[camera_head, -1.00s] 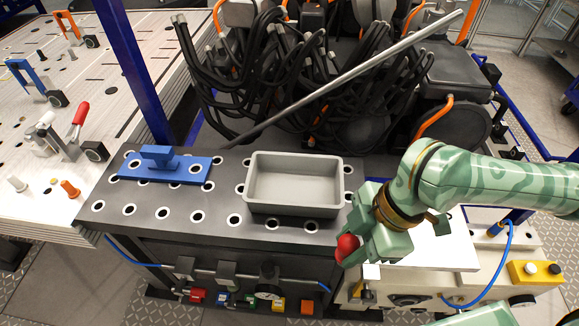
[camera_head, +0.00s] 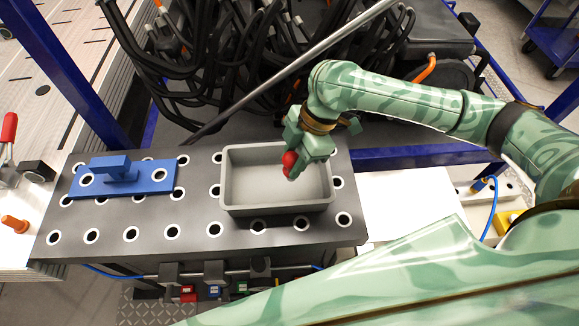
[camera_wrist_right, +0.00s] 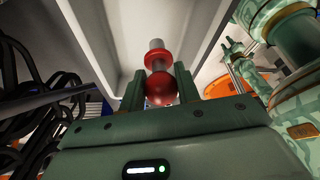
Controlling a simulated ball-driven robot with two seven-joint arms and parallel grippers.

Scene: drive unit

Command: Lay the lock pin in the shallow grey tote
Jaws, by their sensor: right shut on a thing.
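The lock pin shows its red knob (camera_head: 290,160) in the head view. In the right wrist view its red ball, red collar and grey shaft (camera_wrist_right: 157,80) stand between my fingers. My right gripper (camera_head: 298,158) is shut on the pin, above the right part of the shallow grey tote (camera_head: 245,209). The tote's pale inside fills the background of the wrist view. The pin's shaft is hidden in the head view, and I cannot tell whether it touches the tote floor. The tote sits on the dark perforated bench top. My left gripper is not in view.
A blue fixture with a handle (camera_head: 124,176) lies on the dark bench top (camera_head: 195,205) left of the tote. Black hoses and a long grey bar (camera_head: 290,70) lie behind. A white surface (camera_head: 405,205) is to the right.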

